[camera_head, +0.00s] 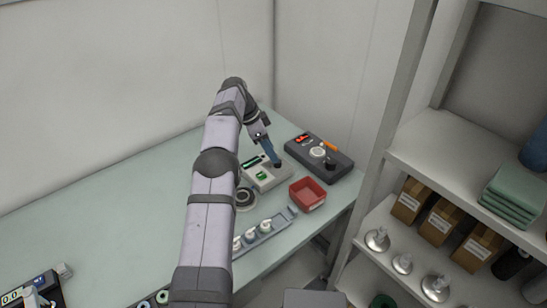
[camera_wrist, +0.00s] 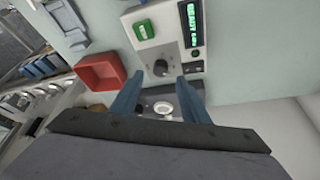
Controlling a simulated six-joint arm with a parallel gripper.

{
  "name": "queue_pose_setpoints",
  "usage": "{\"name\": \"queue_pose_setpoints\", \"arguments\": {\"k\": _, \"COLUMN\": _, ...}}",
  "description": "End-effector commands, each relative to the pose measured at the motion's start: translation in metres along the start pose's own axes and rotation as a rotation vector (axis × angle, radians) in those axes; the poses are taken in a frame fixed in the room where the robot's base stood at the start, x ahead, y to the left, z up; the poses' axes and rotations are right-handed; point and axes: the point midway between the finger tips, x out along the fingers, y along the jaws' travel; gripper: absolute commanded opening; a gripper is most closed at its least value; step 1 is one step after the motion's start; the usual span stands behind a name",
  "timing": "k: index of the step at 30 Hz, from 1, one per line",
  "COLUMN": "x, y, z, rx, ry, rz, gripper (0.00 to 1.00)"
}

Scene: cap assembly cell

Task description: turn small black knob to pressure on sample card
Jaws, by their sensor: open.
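A light grey control box (camera_head: 258,183) stands on the bench and fills the upper middle of the wrist view (camera_wrist: 172,53). I cannot tell whether the fingers touch the knob. In the head view, the gripper (camera_head: 271,154) is over the box's right end. The knob's marks and a sample card cannot be made out.
A dark box (camera_head: 334,170) with a pale round dial stands right of the control box. A red tray (camera_head: 308,194) is in front, near a grey rack (camera_head: 268,229) with white-topped items. A shelf (camera_head: 440,150) rises at right.

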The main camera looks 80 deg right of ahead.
Motion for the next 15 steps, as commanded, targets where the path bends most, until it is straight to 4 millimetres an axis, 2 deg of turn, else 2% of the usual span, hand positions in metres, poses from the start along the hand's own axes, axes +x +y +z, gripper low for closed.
{"name": "queue_pose_setpoints", "arguments": {"k": 6, "x": -0.022, "y": -0.001, "z": 0.0, "rx": 0.001, "ry": 0.0, "rz": -0.002, "gripper": 0.42}}
{"name": "queue_pose_setpoints", "arguments": {"k": 15, "x": -0.026, "y": 0.0, "z": 0.0, "rx": 0.0, "ry": -0.001, "rz": 0.0, "gripper": 0.42}}
